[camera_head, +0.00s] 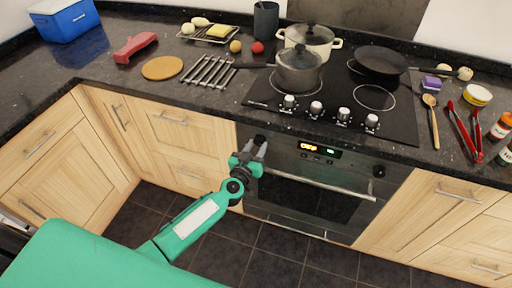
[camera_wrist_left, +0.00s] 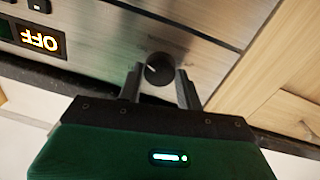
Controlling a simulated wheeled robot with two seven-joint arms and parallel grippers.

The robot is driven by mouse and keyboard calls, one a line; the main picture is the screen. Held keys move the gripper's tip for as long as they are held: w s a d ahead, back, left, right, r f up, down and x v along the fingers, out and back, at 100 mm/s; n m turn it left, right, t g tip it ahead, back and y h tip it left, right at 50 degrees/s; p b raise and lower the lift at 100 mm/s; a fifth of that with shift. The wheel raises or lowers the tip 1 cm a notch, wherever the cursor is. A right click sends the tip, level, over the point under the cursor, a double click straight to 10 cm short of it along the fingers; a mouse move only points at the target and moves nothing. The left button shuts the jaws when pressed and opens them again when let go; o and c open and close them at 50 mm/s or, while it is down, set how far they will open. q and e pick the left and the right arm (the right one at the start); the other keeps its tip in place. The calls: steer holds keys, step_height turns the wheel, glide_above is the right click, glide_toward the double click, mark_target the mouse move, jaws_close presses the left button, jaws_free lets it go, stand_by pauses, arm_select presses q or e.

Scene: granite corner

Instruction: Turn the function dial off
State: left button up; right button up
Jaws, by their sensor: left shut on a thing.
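The oven (camera_head: 310,190) is built into the counter front, with a lit display (camera_head: 312,147) on its panel. In the left wrist view the display (camera_wrist_left: 42,40) appears upside down and reads OFF. The black round function dial (camera_head: 260,138) is at the left of the panel; it also shows in the left wrist view (camera_wrist_left: 159,69) with a pale pointer mark. My left gripper (camera_head: 259,148) is at this dial, its two fingers on either side, shut on it. The fingers partly hide the dial's sides. My right gripper is not in view.
Another black dial (camera_head: 379,171) is at the panel's right end. The oven door handle (camera_head: 315,185) runs below the panel. Several cooktop knobs (camera_head: 316,107) stand above on the hob, with a pot (camera_head: 299,70) and a pan (camera_head: 380,61) behind. The floor before the oven is clear.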

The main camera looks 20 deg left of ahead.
arm_select(q)
steer(key=shift+n, duration=1.6)
steer(key=n, duration=0.3)
steer(key=shift+n+b, duration=0.3)
steer(key=shift+n, duration=0.1)
steer(key=shift+n+t+y, duration=0.3)
steer(key=shift+n, duration=0.6)
steer(key=shift+f+n+b, duration=0.1)
steer(key=shift+n+b, duration=0.35)
steer(key=shift+n, duration=0.55)
steer(key=n, duration=0.3)
steer(key=shift+d+b, duration=0.1)
steer(key=shift+b, duration=0.25)
steer(key=shift+n+y, duration=0.3)
steer(key=shift+n, duration=0.6)
steer(key=n+b, duration=0.1)
steer(key=n, duration=0.5)
steer(key=shift+n+y, duration=0.3)
steer(key=shift+n, duration=1.1)
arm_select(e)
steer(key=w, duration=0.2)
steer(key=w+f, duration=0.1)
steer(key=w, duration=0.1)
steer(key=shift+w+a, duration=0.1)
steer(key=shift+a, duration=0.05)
